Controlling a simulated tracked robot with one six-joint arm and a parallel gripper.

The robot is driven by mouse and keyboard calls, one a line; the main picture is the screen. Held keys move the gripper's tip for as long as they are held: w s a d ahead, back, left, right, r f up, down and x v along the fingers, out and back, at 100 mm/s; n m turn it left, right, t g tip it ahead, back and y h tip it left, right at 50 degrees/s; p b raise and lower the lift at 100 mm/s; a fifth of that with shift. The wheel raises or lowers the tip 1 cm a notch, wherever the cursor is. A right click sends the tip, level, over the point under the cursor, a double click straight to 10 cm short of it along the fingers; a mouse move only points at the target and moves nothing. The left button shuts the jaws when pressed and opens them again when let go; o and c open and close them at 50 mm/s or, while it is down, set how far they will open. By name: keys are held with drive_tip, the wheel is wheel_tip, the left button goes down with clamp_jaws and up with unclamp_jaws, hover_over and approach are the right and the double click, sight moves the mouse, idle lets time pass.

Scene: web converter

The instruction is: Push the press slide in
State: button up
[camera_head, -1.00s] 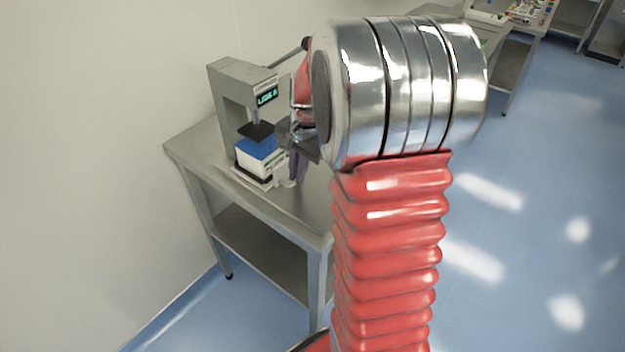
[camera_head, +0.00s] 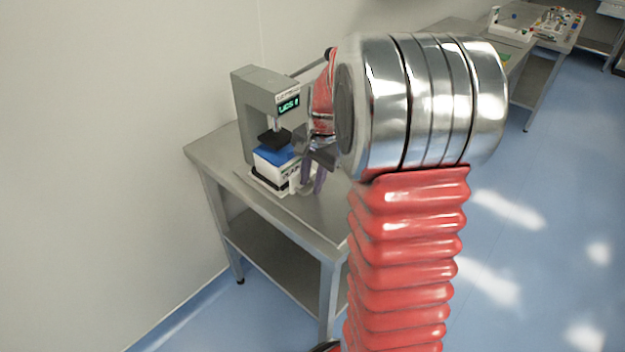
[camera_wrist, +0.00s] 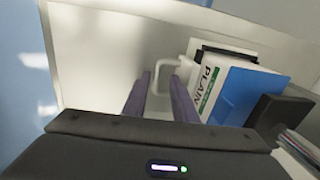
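The grey press (camera_head: 258,95) with a green-lit display stands on a metal table. Its slide carries a white block with a blue top (camera_head: 272,153) under the dark press head (camera_head: 273,137). In the wrist view the block bears a "PLAIN" label (camera_wrist: 207,88). A white loop handle (camera_wrist: 167,63) sticks out from the slide. My gripper (camera_head: 311,190) is beside the slide, at its handle side. In the wrist view its two purple fingers (camera_wrist: 160,76) are parted, with the handle's outer bar between the tips in the picture. Contact cannot be told; the right finger hides part of the handle.
The metal table (camera_head: 215,145) has bare room at its front and has a lower shelf. A pale wall (camera_head: 90,150) stands close behind and left. A lever (camera_head: 310,64) reaches from the press top towards my arm. Another table with small parts (camera_head: 510,25) is far right.

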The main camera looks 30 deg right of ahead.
drive_tip(key=shift+r, duration=0.1)
wheel_tip(320, 180, up, 13)
drive_tip(key=s, duration=0.2)
drive_tip(key=shift+d+r, duration=0.2)
drive_tip(key=shift+d, duration=0.15)
idle(0.6)
drive_tip(key=s+a+f+n+t, duration=0.1)
drive_tip(key=s+a+n+t, duration=0.2)
drive_tip(key=s+a+n, duration=1.1)
drive_tip(key=s+a, duration=0.4)
drive_tip(key=a, duration=0.3)
drive_tip(key=shift+s+a+f+n+t+h, duration=0.15)
drive_tip(key=shift+a+n+t+h, duration=0.15)
